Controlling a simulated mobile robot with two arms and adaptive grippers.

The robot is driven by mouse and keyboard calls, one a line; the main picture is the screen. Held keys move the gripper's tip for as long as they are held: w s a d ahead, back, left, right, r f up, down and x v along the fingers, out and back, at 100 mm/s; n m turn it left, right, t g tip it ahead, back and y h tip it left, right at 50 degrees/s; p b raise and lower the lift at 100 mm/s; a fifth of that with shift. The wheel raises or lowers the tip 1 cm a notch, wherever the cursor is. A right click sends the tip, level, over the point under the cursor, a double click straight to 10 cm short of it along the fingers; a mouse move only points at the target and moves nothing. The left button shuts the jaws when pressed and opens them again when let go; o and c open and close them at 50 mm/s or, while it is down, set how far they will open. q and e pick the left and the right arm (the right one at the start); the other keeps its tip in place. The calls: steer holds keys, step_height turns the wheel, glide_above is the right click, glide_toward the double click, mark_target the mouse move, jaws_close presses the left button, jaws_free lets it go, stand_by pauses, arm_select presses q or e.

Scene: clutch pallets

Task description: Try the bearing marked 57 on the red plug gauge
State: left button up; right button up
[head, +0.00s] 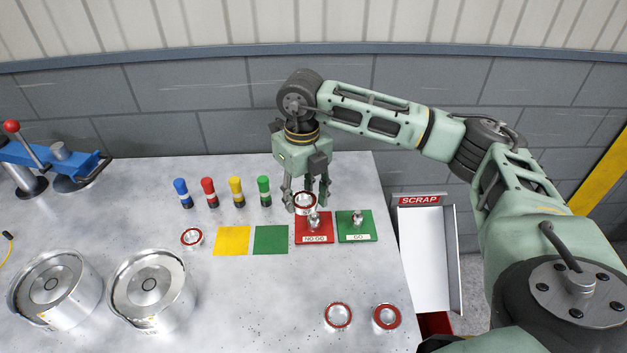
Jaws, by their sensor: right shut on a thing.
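My right gripper (306,198) points down at the back of the bench and is shut on a red-ringed bearing (305,204). The bearing is at the back edge of the red NO GO plate (302,230), just behind and left of the metal plug gauge (314,222) standing on that plate. It looks apart from the plug and raised, but its height is hard to tell. No number can be read on it. The green GO plate (346,234) with its own plug (357,219) lies to the right. My left gripper is not in view.
Other red-ringed bearings lie at left (192,238) and at front right (338,316) (387,317). Yellow (232,241) and green (271,240) squares lie left of the gauges. Several coloured markers (209,192) stand behind. Two metal drums (150,288) stand front left. A SCRAP chute (424,255) is beyond the right edge.

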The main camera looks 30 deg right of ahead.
mark_target(313, 202)
steer(key=d+m, duration=0.1)
steer(key=m, duration=0.1)
steer(key=w+d+m, duration=0.1)
steer(key=m, duration=0.1)
steer(key=d+m+p, duration=0.1)
steer(key=m, duration=0.2)
steer(key=shift+w+f, duration=0.15)
steer(key=shift+f, duration=0.1)
steer(key=shift+w+d+f+m, duration=0.2)
steer(key=shift+d+m, duration=0.25)
steer(key=shift+m, duration=0.65)
steer(key=shift+f+b, duration=1.45)
steer(key=shift+f, duration=0.75)
steer(key=shift+f+b, duration=0.4)
steer(key=shift+f, duration=0.2)
steer(key=shift+f+b, duration=0.4)
steer(key=shift+b, duration=0.05)
steer(key=o, duration=1.4)
steer(key=shift+s, duration=0.1)
